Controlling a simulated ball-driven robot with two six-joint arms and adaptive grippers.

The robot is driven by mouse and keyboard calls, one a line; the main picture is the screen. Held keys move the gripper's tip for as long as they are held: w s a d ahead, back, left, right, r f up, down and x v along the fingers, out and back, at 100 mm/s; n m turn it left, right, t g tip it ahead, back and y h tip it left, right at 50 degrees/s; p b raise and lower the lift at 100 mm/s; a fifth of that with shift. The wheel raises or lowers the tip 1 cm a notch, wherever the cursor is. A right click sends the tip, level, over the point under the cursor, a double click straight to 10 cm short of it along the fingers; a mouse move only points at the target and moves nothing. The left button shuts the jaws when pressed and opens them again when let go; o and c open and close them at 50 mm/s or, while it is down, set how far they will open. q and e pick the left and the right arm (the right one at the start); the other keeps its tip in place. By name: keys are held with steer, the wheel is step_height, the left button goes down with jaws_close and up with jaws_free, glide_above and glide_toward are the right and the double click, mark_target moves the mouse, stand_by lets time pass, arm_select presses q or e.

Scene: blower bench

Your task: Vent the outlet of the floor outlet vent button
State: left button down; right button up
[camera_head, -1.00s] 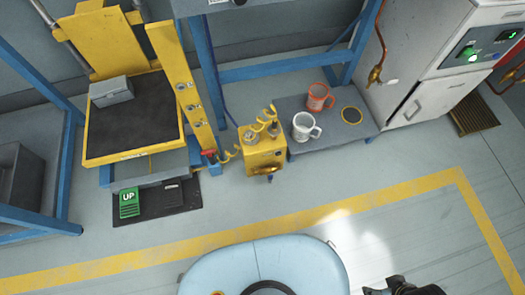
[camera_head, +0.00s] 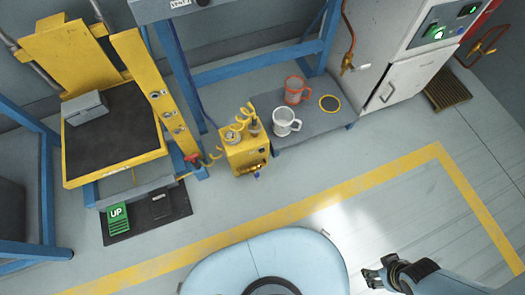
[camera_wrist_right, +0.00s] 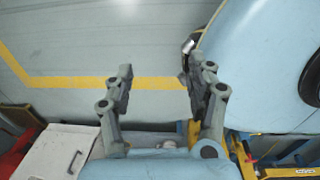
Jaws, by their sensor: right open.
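A yellow floor unit (camera_head: 247,158) stands on the floor near the middle of the head view, with gauges and a coiled yellow hose on top. Its front has small dark and blue fittings; I cannot tell which is the vent button. My right gripper (camera_head: 371,279) is at the bottom right of the head view, well apart from the unit. In the right wrist view the right gripper (camera_wrist_right: 158,76) is open, with nothing between its fingers. My left gripper is not in view.
A low grey platform (camera_head: 318,138) beside the unit holds a white mug (camera_head: 286,122) and a red mug (camera_head: 297,91). A yellow lift table (camera_head: 160,119) and a green UP pedal (camera_head: 117,217) are left. A white cabinet (camera_head: 410,80) stands right. Floor in front is clear.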

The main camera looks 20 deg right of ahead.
jaws_close()
stand_by(1.3)
